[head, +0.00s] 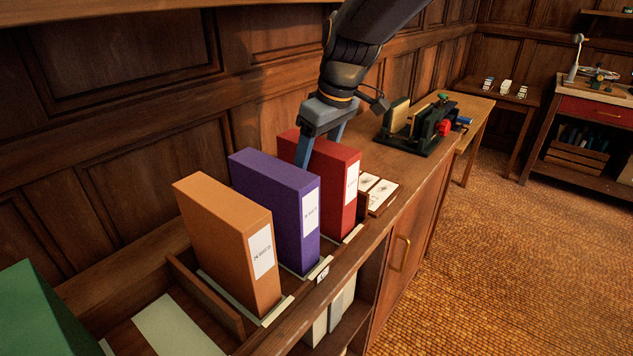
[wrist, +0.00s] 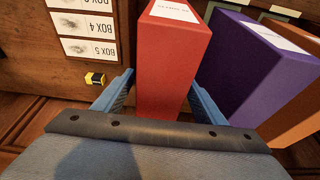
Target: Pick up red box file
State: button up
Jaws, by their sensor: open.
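The red box file (head: 334,176) stands upright on the wooden cabinet, at the right end of a row of box files, with a white label on its front. My gripper (head: 319,150) is over it, its blue fingers reaching down. In the wrist view the red box file (wrist: 168,62) stands between the two open fingers of my gripper (wrist: 158,92). One finger is on each side, and the right finger lies in the gap beside the purple box file (wrist: 243,72). I cannot tell whether either finger touches the red box.
The purple box file (head: 267,201) and an orange box file (head: 222,241) stand left of the red one. A green box file (head: 40,315) is at lower left. A dark machine (head: 425,122) stands farther right on the cabinet. The panelled wall is close behind.

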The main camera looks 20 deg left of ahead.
jog(key=shift+x, duration=1.25)
jog(key=shift+f, duration=0.25)
grip_shut()
